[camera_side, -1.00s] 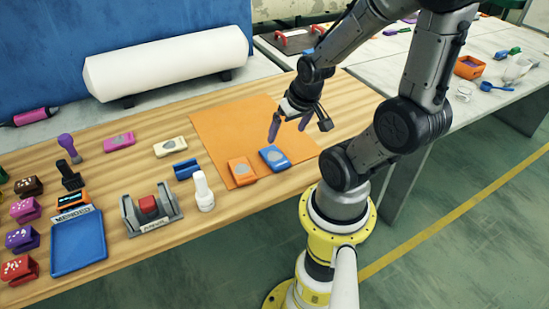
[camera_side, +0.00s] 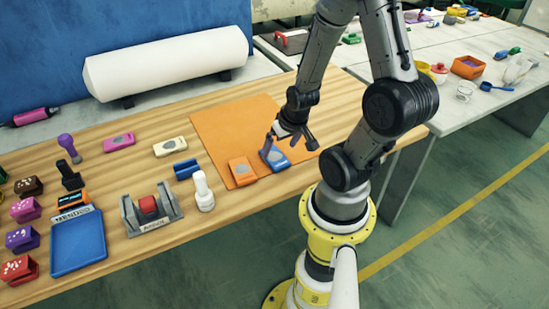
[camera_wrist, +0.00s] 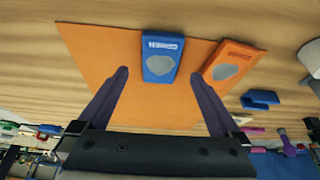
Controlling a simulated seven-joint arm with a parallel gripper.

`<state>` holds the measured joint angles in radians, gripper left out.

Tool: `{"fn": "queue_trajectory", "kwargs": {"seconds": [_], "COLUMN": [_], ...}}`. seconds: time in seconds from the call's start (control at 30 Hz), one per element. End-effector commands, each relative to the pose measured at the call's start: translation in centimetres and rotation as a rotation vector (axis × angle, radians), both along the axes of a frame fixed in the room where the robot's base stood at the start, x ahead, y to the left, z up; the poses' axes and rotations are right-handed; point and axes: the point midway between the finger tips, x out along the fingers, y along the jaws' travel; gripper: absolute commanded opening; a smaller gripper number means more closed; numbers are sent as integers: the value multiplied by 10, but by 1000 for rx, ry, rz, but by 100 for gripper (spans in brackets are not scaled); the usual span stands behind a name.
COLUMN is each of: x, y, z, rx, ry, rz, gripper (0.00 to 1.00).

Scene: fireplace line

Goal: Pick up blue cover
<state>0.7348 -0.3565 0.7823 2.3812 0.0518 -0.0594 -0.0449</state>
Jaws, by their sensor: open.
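The blue cover (camera_side: 274,157) lies on the orange mat (camera_side: 228,122), a flat blue piece with a grey oval patch. In the wrist view the blue cover (camera_wrist: 161,58) shows a white label at its far edge. My gripper (camera_side: 287,148) is low over the mat at the blue cover. In the wrist view my gripper (camera_wrist: 158,78) is open, with one dark finger on each side of the cover's near end. I see no clear contact between the fingers and the cover.
An orange cover (camera_side: 241,171) lies close beside the blue one, near the right finger in the wrist view (camera_wrist: 231,65). A small blue holder (camera_side: 186,168), a white stamp (camera_side: 203,192) and a cream cover (camera_side: 170,147) stand left of the mat. The mat's far part is clear.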

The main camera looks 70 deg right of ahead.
Motion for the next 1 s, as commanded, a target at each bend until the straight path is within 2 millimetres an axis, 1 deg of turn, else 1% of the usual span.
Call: {"fn": "queue_trajectory", "kwargs": {"seconds": [0.2,0.3,0.4,0.63,0.77,0.8,0.87,0.9,0.97,1.0], "x": [10,13,15,16,15,15,15,15,15,15], "y": [-7,-11,-12,-13,-13,-13,-13,-13,-13,-13], "z": [-29,-39,-43,-44,-44,-44,-44,-44,-43,-43], "rx": [5,3,2,1,1,1,1,1,1,1], "ry": [6,4,2,1,1,1,1,1,1,1], "rz": [1,1,0,0,0,0,0,0,0,0], "gripper": [100,100,100,100,77,69,59,51,41,33]}}
